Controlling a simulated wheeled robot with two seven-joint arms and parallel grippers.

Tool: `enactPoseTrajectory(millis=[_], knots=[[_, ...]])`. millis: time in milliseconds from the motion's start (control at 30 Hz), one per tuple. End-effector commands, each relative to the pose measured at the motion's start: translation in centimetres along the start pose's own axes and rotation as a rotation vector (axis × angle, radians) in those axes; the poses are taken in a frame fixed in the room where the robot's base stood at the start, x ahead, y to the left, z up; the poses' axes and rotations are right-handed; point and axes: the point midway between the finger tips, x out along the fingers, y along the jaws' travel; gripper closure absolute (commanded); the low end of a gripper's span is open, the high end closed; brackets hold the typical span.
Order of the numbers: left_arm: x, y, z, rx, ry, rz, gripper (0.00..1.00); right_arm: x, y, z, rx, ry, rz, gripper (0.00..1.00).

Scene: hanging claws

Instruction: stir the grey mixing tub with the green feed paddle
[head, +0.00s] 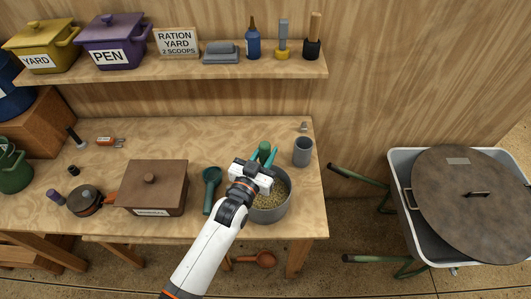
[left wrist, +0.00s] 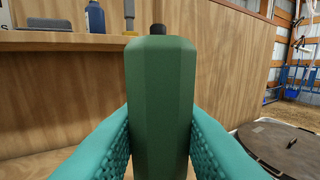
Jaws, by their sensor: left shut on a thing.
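The grey mixing tub (head: 284,212) stands near the front right of the workbench, with tan feed in it. My left gripper (head: 265,157) is over the tub's back part, its teal fingers shut on the green feed paddle (head: 264,146). In the left wrist view the paddle's green faceted handle (left wrist: 160,85) stands upright between the two teal fingers (left wrist: 160,135). The paddle's lower end is hidden behind my gripper and wrist, so I cannot tell how deep it sits in the feed. My right gripper is not in view.
A dark green scoop (head: 211,182) lies just left of the tub. A grey cup (head: 303,152) stands behind it to the right. A brown lidded box (head: 152,185) is further left. A shelf (head: 180,68) runs above the bench. A lidded cart (head: 400,170) stands at right.

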Motion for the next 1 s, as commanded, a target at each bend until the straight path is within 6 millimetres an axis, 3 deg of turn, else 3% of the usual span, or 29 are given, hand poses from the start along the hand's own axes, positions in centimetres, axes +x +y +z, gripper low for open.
enactPoseTrajectory(millis=[233,600,1000], knots=[[0.0,0.0,2.5,0.000,-0.001,0.000,1.00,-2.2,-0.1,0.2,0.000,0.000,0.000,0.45],[0.0,0.0,4.7,0.000,-0.001,0.000,1.00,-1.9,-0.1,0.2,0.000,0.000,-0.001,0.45],[0.0,0.0,4.9,0.000,-0.001,0.000,1.00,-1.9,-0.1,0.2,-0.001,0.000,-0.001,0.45]])
